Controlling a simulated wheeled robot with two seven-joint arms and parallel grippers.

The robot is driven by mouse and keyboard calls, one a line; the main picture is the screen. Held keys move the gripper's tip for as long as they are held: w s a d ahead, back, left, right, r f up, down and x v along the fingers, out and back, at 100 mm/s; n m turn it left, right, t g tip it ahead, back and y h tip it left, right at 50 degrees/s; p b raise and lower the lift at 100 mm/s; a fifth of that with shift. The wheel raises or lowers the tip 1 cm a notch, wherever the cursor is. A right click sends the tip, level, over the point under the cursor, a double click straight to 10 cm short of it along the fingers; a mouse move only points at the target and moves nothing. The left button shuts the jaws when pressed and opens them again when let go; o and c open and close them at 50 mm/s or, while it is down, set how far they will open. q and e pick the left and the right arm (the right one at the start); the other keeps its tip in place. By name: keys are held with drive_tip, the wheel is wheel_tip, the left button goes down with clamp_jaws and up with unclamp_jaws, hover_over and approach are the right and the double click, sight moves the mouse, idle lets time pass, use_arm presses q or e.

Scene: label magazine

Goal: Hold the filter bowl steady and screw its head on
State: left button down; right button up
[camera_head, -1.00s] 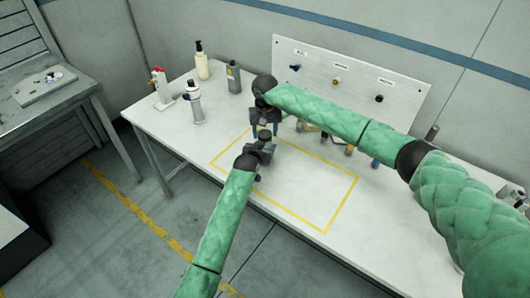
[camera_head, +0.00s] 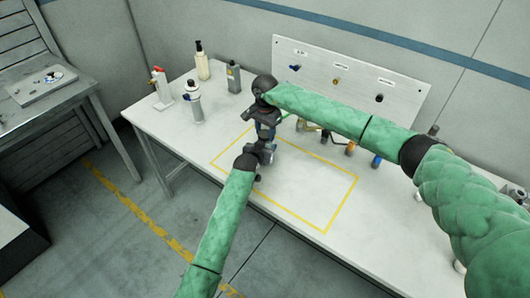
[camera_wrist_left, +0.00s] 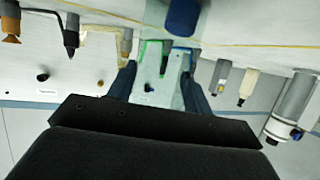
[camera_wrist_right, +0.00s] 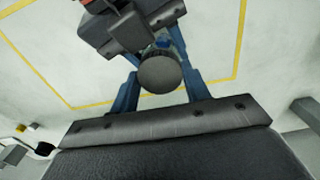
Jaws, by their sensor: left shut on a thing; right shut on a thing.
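My left gripper (camera_head: 262,152) reaches in from the front, low over the marked area. In the left wrist view its blue fingers (camera_wrist_left: 158,88) are shut on what looks like the pale, see-through filter bowl (camera_wrist_left: 163,78); its outline is hard to make out. My right gripper (camera_head: 265,130) points down from just above and behind the left one. In the right wrist view its blue fingers (camera_wrist_right: 158,85) are shut on the dark round filter head (camera_wrist_right: 160,74), seen from its top. The left gripper shows just beyond the head. The joint between head and bowl is hidden.
A yellow-outlined area (camera_head: 327,231) on the white table is mostly bare. A labelled panel (camera_head: 352,80) with fittings stands behind. Bottles (camera_head: 203,62) and a red-topped item (camera_head: 160,88) stand at left. Hose ends (camera_head: 350,148) lie right of the grippers.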

drive_tip(key=m, duration=0.7)
drive_tip(key=o, duration=1.1)
drive_tip(key=shift+r, duration=0.1)
drive_tip(key=shift+r, duration=2.15)
drive_tip(key=shift+a+f, duration=0.1)
drive_tip(key=shift+c, duration=0.4)
